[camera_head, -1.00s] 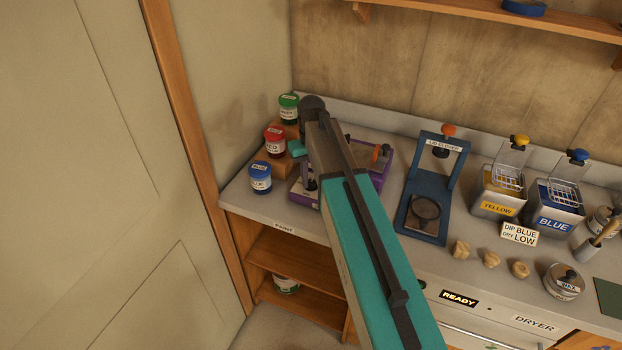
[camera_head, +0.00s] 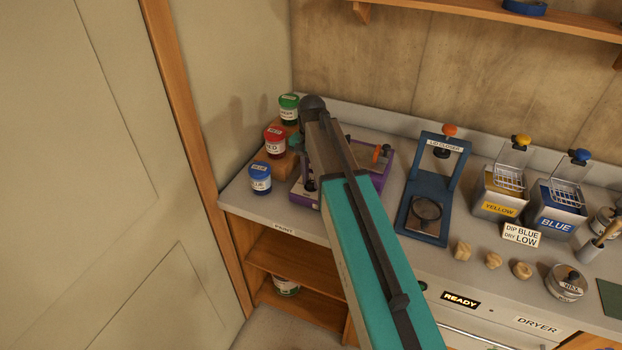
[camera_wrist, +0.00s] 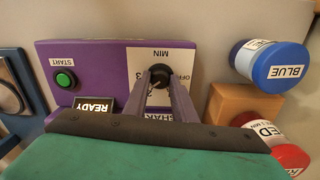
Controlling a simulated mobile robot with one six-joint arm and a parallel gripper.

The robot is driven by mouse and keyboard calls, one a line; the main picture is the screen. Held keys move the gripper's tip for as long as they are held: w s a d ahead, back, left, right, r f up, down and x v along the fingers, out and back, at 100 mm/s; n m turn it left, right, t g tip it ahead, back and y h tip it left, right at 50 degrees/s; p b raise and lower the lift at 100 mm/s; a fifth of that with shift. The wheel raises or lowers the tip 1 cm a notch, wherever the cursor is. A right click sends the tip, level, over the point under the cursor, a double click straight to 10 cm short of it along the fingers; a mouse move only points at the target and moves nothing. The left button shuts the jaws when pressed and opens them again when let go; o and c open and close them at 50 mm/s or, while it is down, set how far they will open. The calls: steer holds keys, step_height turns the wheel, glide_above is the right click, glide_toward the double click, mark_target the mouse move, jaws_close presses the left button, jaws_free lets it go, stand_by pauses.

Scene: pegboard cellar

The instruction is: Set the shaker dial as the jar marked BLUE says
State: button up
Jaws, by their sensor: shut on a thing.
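The shaker is a purple box (camera_wrist: 100,60) in the wrist view, with a white dial plate reading MIN, OFF, 3 and 2. In the head view my arm partly hides the shaker (camera_head: 381,175). My gripper (camera_wrist: 160,80) is shut on the black dial knob (camera_wrist: 159,74); its fingers hide part of the plate, so the exact setting is unclear. The BLUE jar (camera_wrist: 273,66) lies to the right of the shaker in the wrist view, its lid marked BLUE. In the head view the jar (camera_head: 260,179) stands at the counter's left; its smaller writing is unreadable.
A green START button (camera_wrist: 65,79) and a READY display (camera_wrist: 94,105) are on the shaker. The red jar (camera_head: 274,142) and green jar (camera_head: 289,109) stand on wooden steps behind the BLUE jar. A blue lid closer (camera_head: 427,228) stands to the shaker's right. A wall bounds the left.

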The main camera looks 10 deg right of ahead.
steer(key=m, duration=0.3)
steer(key=shift+w+r+m, duration=0.1)
steer(key=shift+w+m, duration=0.1)
steer(key=shift+m, duration=2.1)
steer(key=shift+c, duration=0.2)
steer(key=o, duration=1)
steer(key=shift+o, duration=0.3)
steer(key=shift+s, duration=0.1)
steer(key=shift+r+b, duration=0.1)
steer(key=shift+b, duration=0.2)
